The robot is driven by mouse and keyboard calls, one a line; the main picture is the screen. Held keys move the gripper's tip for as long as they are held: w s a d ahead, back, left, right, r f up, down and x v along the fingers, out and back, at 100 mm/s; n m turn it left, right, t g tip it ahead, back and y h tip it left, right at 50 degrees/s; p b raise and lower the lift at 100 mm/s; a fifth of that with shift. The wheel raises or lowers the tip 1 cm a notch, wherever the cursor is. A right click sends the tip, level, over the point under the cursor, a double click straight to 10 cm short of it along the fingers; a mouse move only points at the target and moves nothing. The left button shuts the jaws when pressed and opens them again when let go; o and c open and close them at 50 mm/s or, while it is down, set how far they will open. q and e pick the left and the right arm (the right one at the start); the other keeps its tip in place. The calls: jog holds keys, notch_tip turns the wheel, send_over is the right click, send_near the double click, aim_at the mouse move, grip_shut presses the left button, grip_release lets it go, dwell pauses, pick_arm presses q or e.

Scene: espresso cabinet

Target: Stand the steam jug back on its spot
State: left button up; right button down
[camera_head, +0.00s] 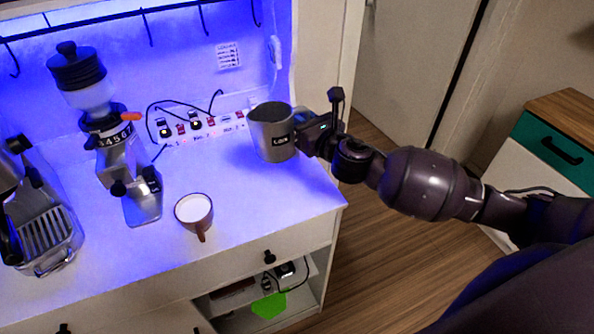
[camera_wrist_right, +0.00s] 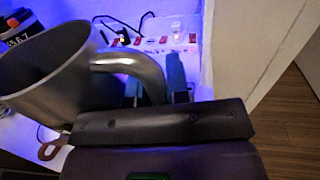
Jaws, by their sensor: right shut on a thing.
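The steam jug (camera_head: 272,133) is a grey metal jug with a dark label, at the back right of the white counter. It is upright in the head view; I cannot tell whether its base touches the counter. My right gripper (camera_head: 303,136) is shut on the jug's handle, coming from the right. In the right wrist view the jug (camera_wrist_right: 45,75) fills the left side, with its curved handle (camera_wrist_right: 135,66) between the fingers (camera_wrist_right: 155,88). My left gripper is not in view.
A cup of white liquid (camera_head: 194,212) stands on the counter (camera_head: 265,215). A grinder (camera_head: 140,190) and an espresso machine (camera_head: 45,225) stand left. A power strip (camera_head: 205,128) with cables runs along the back wall. The counter's right edge is close to the jug.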

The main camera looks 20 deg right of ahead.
notch_tip(320, 180, down, 11)
jog(key=shift+r+b, duration=0.2)
jog(key=shift+b, duration=0.1)
jog(key=shift+f+b, duration=1)
jog(key=shift+f, duration=1.15)
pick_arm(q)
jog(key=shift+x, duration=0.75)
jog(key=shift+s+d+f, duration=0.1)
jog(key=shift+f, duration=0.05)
pick_arm(e)
jog(key=shift+f, duration=0.15)
jog(key=c, duration=1.1)
grip_release()
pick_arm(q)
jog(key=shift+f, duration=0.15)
